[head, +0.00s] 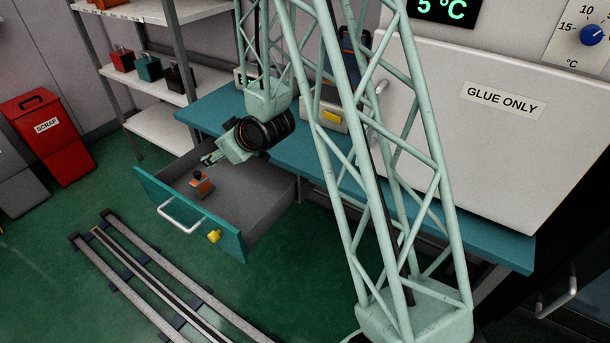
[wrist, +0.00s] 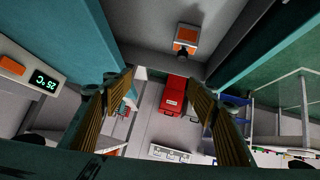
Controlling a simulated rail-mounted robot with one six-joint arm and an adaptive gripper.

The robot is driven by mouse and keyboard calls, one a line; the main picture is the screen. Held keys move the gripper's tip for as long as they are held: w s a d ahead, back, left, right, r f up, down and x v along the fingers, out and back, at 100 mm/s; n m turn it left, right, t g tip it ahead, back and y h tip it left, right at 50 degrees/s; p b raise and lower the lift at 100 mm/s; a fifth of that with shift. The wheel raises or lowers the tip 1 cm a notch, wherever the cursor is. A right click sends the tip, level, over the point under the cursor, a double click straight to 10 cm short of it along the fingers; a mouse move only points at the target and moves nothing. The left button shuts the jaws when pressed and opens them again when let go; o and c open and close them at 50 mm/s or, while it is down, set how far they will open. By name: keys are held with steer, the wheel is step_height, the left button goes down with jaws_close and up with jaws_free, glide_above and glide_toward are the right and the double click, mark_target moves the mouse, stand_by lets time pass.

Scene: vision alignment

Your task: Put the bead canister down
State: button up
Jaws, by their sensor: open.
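A small orange canister with a dark top (head: 201,184), which looks like the bead canister, stands on the floor of the open drawer (head: 262,188). It also shows in the wrist view, orange with a pale face and dark cap (wrist: 187,40), beyond the fingertips and apart from them. My gripper (head: 211,158) is above the drawer, near the canister and slightly to its upper right in the head view. In the wrist view its two fingers (wrist: 160,85) are spread wide with nothing between them.
The drawer's teal front (head: 170,199) has a handle and a yellow knob (head: 214,236). The teal bench (head: 300,160) bears a "GLUE ONLY" cabinet (head: 470,140) at right. Shelving (head: 160,75) stands behind, with a red scrap bin (head: 47,135) at left. Rails (head: 170,285) cross the floor.

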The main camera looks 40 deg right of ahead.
steer(key=s+d+r+m+g+h, duration=0.2)
steer(key=s+r+g+h, duration=0.1)
steer(key=s+r, duration=1.75)
steer(key=s+a+r+g, duration=0.1)
steer(key=s+a+r, duration=0.1)
steer(key=s, duration=0.8)
steer(key=s+a+r+m+g, duration=0.1)
steer(key=s+r, duration=0.2)
steer(key=s, duration=0.7)
steer(key=s+a+r+m+g+y, duration=0.1)
steer(key=s+a+r, duration=0.1)
steer(key=s, duration=0.8)
steer(key=shift+s+a+r, duration=0.2)
steer(key=shift+a+r, duration=0.15)
steer(key=shift+r, duration=0.5)
